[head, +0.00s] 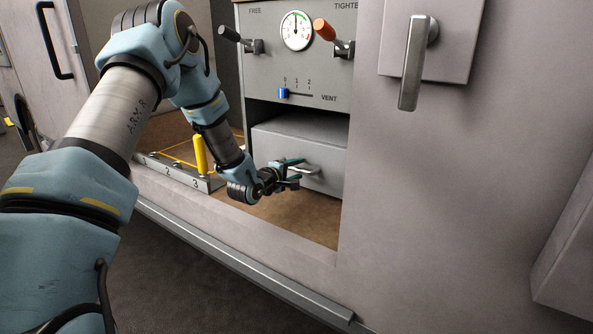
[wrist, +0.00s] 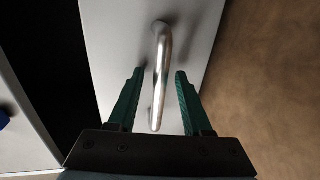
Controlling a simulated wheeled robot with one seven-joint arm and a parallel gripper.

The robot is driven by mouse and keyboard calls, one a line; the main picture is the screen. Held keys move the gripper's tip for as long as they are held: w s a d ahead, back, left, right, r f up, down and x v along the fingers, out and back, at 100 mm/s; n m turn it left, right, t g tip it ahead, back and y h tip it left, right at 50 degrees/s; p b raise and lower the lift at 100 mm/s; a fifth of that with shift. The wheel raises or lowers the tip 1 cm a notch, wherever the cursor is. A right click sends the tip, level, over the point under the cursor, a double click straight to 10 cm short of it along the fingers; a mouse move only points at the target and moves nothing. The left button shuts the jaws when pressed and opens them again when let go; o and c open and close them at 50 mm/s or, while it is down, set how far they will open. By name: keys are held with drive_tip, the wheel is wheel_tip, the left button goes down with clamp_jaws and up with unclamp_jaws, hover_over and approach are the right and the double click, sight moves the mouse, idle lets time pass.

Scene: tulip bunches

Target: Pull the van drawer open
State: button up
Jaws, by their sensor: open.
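The van drawer (head: 310,142) is a grey box front under the control panel, low in the van's side opening. Its silver bar handle (head: 305,170) is partly hidden by my gripper (head: 296,172) in the head view. In the wrist view the drawer front (wrist: 112,40) fills the middle and the handle (wrist: 159,65) runs up the picture between the two green fingers. My gripper (wrist: 158,98) is open, one finger on each side of the handle, with gaps to both. I cannot tell how far the drawer stands out.
Above is a panel with a gauge (head: 296,30), a grey lever (head: 240,40), an orange-tipped lever (head: 333,36) and a blue vent slider (head: 284,93). A numbered block with a yellow lever (head: 200,154) stands left of my gripper. Brown floor (head: 290,218) lies below the drawer.

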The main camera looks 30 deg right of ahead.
clamp_jaws()
idle(0.3)
idle(1.1)
